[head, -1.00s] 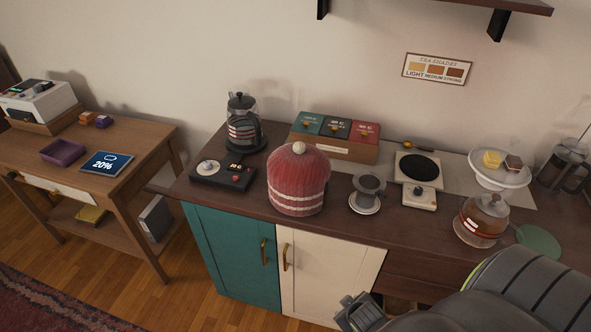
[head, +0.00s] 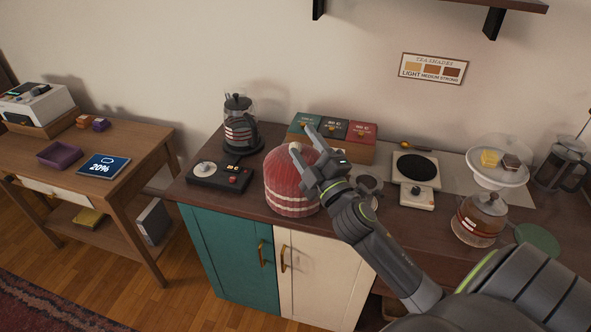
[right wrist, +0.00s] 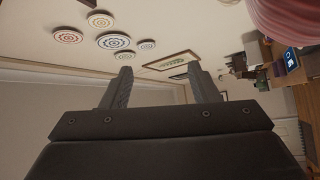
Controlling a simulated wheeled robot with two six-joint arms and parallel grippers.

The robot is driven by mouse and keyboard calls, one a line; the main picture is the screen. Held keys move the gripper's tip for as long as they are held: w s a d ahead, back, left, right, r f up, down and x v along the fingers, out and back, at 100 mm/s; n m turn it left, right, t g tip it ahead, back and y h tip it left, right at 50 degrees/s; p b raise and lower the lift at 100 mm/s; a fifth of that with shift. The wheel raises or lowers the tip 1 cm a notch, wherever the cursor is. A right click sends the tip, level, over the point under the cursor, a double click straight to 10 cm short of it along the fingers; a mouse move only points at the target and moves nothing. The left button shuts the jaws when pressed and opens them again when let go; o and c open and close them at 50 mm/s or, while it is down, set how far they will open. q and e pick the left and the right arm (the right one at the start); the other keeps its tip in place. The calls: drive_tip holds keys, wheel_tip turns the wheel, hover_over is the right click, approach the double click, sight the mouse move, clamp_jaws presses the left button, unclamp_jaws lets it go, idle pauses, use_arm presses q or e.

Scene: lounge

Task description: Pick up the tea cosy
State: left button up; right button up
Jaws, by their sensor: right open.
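The tea cosy (head: 287,184) is a red knitted dome with white bands near its base. It stands upright on the dark wooden cabinet, and my right gripper and wrist hide its top and right side in the head view. My right gripper (head: 303,140) is open, with its fingers in front of the cosy's upper part. I cannot tell whether they touch it. In the right wrist view the open fingers (right wrist: 159,88) have nothing between them, and a pink-red edge of the cosy (right wrist: 288,20) shows at the upper right. My left gripper is not in view.
A black control box (head: 220,176) and glass kettle (head: 239,128) stand left of the cosy. A tea box (head: 357,153) is behind it. A dripper (head: 369,186), scale (head: 417,195) and glass pot (head: 481,218) stand to the right.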

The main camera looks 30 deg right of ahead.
drive_tip(key=w+a+r+n+g+y, duration=0.1)
drive_tip(key=w+a+r+n+y, duration=0.2)
drive_tip(key=n+y, duration=0.45)
drive_tip(key=w+a+r+n+y, duration=0.1)
drive_tip(key=a+r+n+y, duration=0.4)
drive_tip(key=n, duration=0.3)
drive_tip(key=n+g+h, duration=0.8)
drive_tip(key=n+g, duration=0.8)
drive_tip(key=g, duration=0.1)
approach(298, 143)
drive_tip(key=b+x, duration=0.4)
drive_tip(key=b, duration=0.4)
drive_tip(key=shift+w, duration=0.2)
drive_tip(key=shift+w+f, duration=0.1)
drive_tip(key=shift+f, duration=0.1)
drive_tip(key=shift+a+f+p, duration=0.25)
drive_tip(key=shift+f+p, duration=0.1)
drive_tip(key=shift+f, duration=0.1)
drive_tip(key=p+x, duration=0.1)
drive_tip(key=x, duration=0.2)
drive_tip(key=shift+a+f, duration=0.25)
drive_tip(key=shift+f, duration=0.05)
drive_tip(key=shift+w+f, duration=0.1)
drive_tip(key=shift+f, duration=0.25)
